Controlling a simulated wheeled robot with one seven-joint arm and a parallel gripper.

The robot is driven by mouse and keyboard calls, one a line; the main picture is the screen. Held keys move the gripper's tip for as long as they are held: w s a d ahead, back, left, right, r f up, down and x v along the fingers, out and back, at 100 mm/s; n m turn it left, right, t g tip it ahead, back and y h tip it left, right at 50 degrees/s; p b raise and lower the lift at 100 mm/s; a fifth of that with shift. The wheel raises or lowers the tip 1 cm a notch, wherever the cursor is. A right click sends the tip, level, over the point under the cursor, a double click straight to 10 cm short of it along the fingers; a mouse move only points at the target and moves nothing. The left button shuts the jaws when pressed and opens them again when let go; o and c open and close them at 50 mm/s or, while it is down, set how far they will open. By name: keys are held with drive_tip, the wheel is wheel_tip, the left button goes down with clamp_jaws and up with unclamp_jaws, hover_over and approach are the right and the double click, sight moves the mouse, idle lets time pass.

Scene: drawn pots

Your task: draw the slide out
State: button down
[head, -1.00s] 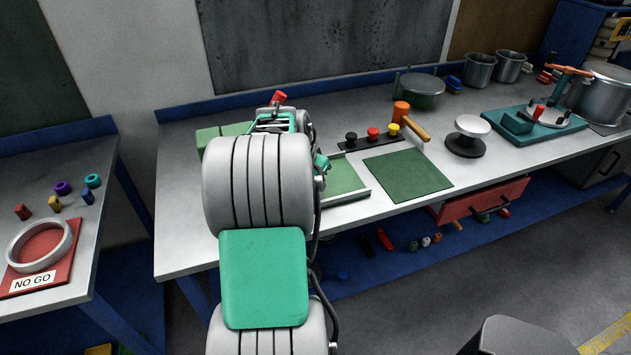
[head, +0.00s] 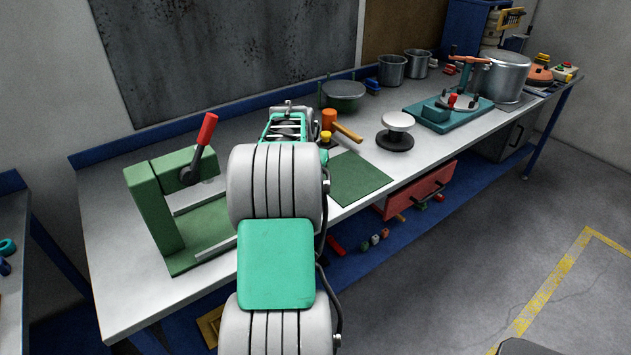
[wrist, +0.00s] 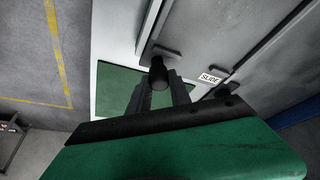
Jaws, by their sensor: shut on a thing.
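My gripper (wrist: 160,98) is shut on a black knob (wrist: 158,72) in the wrist view, its dark fingers on either side. The knob stands beside a grey metal surface with a white label reading SLIDE (wrist: 210,77). In the head view a green fixture (head: 154,208) stands on the bench, with a red-handled lever (head: 207,130) tilted up and pale rails (head: 215,250) along its base. My arm hides the right end of the fixture, and the gripper's fingers and knob are hidden there too. How far the slide is out I cannot tell.
A green mat (head: 358,178) lies right of my arm. Behind it are an orange mallet (head: 330,119) and a yellow knob (head: 325,137). A white-topped stand (head: 397,122), pots and a teal clamp base (head: 425,112) stand farther right. A red drawer (head: 420,190) sticks out below the bench edge.

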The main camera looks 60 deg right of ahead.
drive_tip(key=shift+s+d+r, duration=0.1)
drive_tip(key=shift+d, duration=0.05)
drive_tip(key=c, duration=1.6)
unclamp_jaws()
drive_tip(key=o, duration=0.3)
drive_tip(key=shift+s+d, duration=0.15)
drive_tip(key=shift+o, duration=0.6)
drive_tip(key=shift+a+r, duration=0.25)
drive_tip(key=shift+r, duration=0.1)
drive_tip(key=b+v, duration=0.1)
drive_tip(key=v, duration=0.6)
